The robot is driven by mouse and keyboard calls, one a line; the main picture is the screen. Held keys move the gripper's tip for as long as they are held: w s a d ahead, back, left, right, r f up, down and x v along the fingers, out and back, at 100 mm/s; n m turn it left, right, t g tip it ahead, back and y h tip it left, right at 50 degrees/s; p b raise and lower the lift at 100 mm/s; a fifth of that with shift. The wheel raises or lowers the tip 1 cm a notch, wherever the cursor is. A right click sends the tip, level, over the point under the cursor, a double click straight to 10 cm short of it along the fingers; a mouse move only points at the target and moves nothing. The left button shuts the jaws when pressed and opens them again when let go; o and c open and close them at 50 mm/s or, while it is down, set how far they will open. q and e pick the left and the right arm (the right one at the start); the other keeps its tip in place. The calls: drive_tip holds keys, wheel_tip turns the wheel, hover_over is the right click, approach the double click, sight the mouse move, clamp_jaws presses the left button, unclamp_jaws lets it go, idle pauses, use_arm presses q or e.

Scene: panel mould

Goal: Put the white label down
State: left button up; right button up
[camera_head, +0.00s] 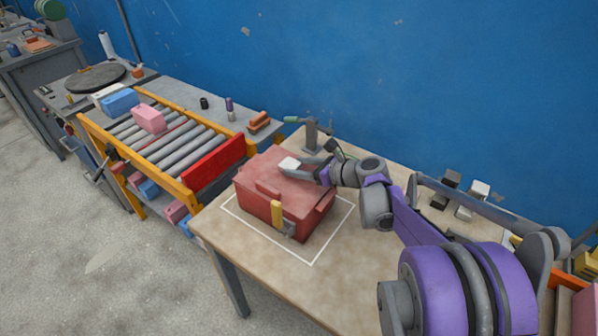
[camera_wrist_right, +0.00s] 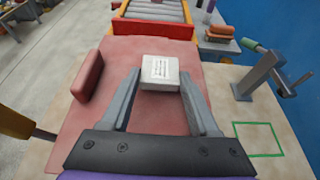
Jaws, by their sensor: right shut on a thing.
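The white label (camera_head: 289,163) is a small pale block at the fingertips of my right gripper (camera_head: 304,171), over the top of the red box. In the right wrist view the white label (camera_wrist_right: 159,72) has dark print on its face and sits between the two grey fingers of the gripper (camera_wrist_right: 158,84). The gripper is shut on it. The red box (camera_head: 277,193) stands inside a white outline on the table, with a yellow-handled part on its front. I cannot tell whether the label touches the box. My left gripper is not in view.
The wooden table (camera_head: 335,262) has free room in front of the box. A green outlined square (camera_wrist_right: 258,139) is empty on the tabletop. A grey stand (camera_head: 312,132) is behind the box. A roller conveyor (camera_head: 170,147) with a pink block is at the left. Dark and white blocks lie right.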

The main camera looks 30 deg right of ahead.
drive_tip(key=shift+f, duration=0.8)
drive_tip(key=shift+f, duration=0.2)
drive_tip(key=o, duration=1.3)
drive_tip(key=shift+o, duration=0.2)
drive_tip(key=shift+r, duration=0.15)
drive_tip(key=shift+s+d+r, duration=0.1)
drive_tip(key=shift+s+r, duration=0.05)
drive_tip(key=shift+r, duration=0.05)
drive_tip(key=v, duration=1.1)
drive_tip(key=shift+s, duration=0.35)
